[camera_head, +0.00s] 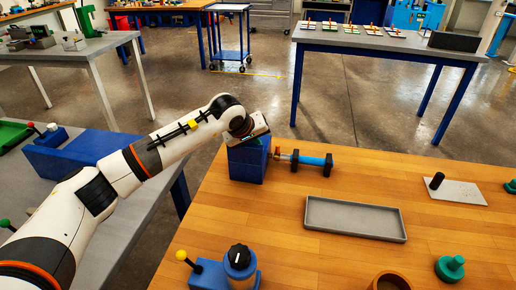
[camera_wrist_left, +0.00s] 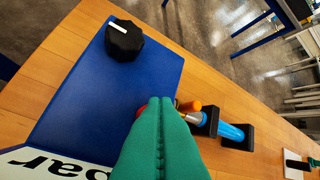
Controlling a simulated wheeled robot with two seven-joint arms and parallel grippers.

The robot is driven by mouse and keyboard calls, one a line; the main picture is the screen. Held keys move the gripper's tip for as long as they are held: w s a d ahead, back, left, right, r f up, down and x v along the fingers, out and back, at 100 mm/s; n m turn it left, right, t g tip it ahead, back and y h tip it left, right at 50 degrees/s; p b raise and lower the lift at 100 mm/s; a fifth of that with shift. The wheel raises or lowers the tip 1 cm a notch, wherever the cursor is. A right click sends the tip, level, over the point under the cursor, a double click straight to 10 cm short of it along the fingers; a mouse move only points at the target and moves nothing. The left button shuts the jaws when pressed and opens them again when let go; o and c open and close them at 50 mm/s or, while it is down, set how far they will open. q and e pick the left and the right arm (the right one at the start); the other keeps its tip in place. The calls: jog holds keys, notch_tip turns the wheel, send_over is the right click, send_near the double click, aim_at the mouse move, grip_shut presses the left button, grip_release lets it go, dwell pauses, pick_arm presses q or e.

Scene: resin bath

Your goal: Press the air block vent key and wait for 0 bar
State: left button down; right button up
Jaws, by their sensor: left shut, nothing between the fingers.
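The blue air block (camera_head: 246,165) stands at the far left part of the wooden bench, below my left wrist. In the left wrist view its blue top (camera_wrist_left: 90,95) carries a black knob (camera_wrist_left: 124,40) with a white mark and a white panel (camera_wrist_left: 50,165) reading "bar". The pressure reading is not visible. My left gripper (camera_wrist_left: 160,101) is shut, its green fingers together over the block's edge. A small red part (camera_wrist_left: 141,110) shows just behind the fingertips, mostly hidden; I cannot tell whether they touch it. My right gripper is not in view.
A blue cylinder (camera_head: 313,160) in black brackets lies just right of the block. A grey tray (camera_head: 355,218) lies mid-bench. A blue unit with a black knob (camera_head: 238,257) stands at the front left. A green knob (camera_head: 450,268) stands at the front right.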

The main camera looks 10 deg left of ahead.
pick_arm(q)
jog(key=shift+s+f+b, duration=0.35)
jog(key=shift+f, duration=0.45)
jog(key=shift+r, duration=0.1)
jog(key=shift+w+r, duration=0.25)
jog(key=shift+r, duration=0.35)
jog(key=shift+w+a+r+p, duration=0.1)
jog(key=shift+w+r+p, duration=0.25)
jog(key=shift+r+p, duration=0.3)
jog(key=shift+s+r+p, duration=0.1)
jog(key=shift+r+p, duration=0.55)
jog(key=shift+r, duration=1.25)
